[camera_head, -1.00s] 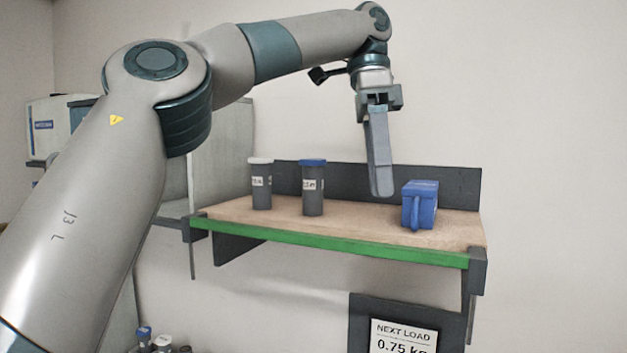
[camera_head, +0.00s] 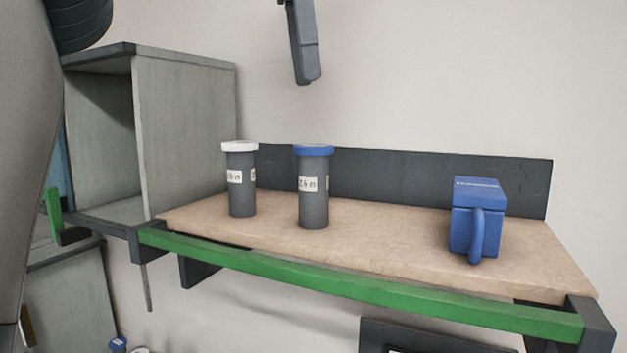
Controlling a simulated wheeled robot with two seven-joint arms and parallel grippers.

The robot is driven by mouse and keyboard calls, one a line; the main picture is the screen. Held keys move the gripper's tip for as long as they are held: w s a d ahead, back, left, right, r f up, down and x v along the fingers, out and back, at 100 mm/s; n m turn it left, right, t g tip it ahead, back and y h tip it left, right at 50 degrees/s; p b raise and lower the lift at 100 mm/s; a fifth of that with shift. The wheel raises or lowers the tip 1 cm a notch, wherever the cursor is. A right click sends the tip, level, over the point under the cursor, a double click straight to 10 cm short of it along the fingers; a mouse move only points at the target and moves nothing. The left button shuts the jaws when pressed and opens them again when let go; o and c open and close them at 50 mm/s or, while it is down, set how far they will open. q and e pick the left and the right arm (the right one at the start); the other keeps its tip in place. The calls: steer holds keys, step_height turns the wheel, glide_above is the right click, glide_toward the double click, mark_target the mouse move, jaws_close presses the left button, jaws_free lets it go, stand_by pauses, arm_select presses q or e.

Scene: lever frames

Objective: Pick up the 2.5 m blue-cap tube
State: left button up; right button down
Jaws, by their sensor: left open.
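The blue-cap tube (camera_head: 313,190) is a dark grey cylinder standing upright on the wooden shelf (camera_head: 390,240). Its white label seems to read 2.5 m, though the print is small. A white-cap tube (camera_head: 241,182) stands upright to its left, with a gap between them. My left gripper (camera_head: 308,80) hangs at the top of the picture, above the blue-cap tube and apart from it. Its fingers point down, seen nearly edge-on, open and empty. The rest of that gripper is cut off by the top edge. My right gripper is out of view.
A blue box-shaped thing with a handle (camera_head: 477,218) sits on the right of the shelf. A green strip (camera_head: 350,288) runs along the front edge; a dark back panel (camera_head: 420,180) stands behind. A grey open cabinet (camera_head: 185,130) is at the left. The shelf between tube and blue box is clear.

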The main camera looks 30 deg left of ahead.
mark_target(316, 146)
arm_select(q)
steer(key=shift+s+d+f, duration=0.1)
steer(key=shift+d+f, duration=0.05)
steer(key=shift+f, duration=0.4)
steer(key=shift+d+f, duration=0.1)
steer(key=shift+f, duration=0.45)
steer(key=shift+d+f, duration=0.2)
steer(key=shift+f, duration=2.25)
steer(key=f, duration=0.5)
steer(key=shift+w+d, duration=0.2)
steer(key=shift+w, duration=0.2)
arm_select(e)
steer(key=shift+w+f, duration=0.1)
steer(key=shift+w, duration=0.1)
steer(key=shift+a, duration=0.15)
